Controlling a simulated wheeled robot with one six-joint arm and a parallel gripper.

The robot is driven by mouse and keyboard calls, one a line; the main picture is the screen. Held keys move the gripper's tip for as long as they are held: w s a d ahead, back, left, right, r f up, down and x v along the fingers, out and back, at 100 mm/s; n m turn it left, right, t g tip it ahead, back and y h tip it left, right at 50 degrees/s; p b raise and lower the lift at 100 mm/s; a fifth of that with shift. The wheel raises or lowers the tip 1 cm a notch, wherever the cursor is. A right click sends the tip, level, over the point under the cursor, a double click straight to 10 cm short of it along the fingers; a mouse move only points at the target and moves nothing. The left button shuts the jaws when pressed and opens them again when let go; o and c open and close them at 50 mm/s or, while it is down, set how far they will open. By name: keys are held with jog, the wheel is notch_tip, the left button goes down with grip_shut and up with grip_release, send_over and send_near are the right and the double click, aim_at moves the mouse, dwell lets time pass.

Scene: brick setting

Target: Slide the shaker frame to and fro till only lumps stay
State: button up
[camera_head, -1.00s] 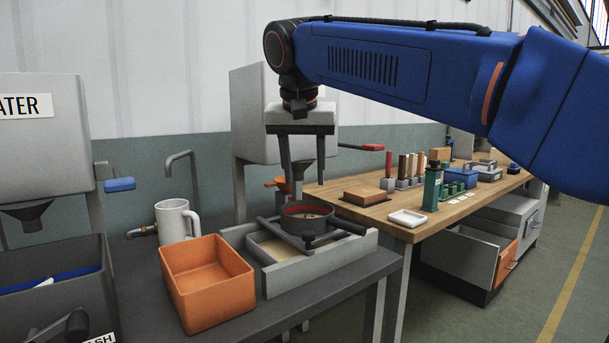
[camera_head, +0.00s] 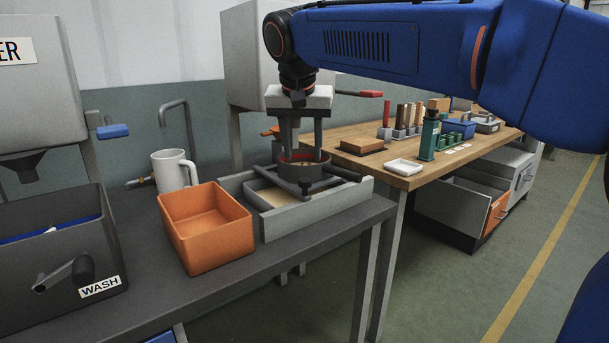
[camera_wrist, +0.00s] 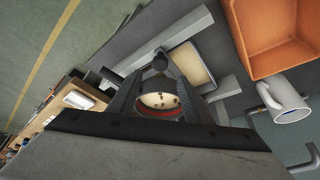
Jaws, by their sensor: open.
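The shaker frame (camera_head: 335,171) is a set of dark rails with a black knob at the front, lying across a grey tray (camera_head: 278,223). A round dark sieve (camera_head: 303,172) with a red inner band sits on the frame. In the wrist view the sieve (camera_wrist: 160,112) holds pale material with several brown lumps. Pale material (camera_wrist: 190,65) also shows in the tray. My gripper (camera_head: 302,156) points down over the sieve, its fingers apart and empty. In the wrist view the fingers (camera_wrist: 158,100) lie on either side of the sieve; whether they touch it I cannot tell.
An orange bin (camera_head: 207,230) stands just left of the tray, with a white mug (camera_head: 172,172) behind it. A grey hopper stands close behind the tray. A dark WASH box (camera_head: 60,245) is at the left. A wooden bench (camera_head: 400,178) with small items is at the right.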

aim_at(305, 179)
jog(key=x, duration=0.9)
jog(key=shift+s, duration=0.1)
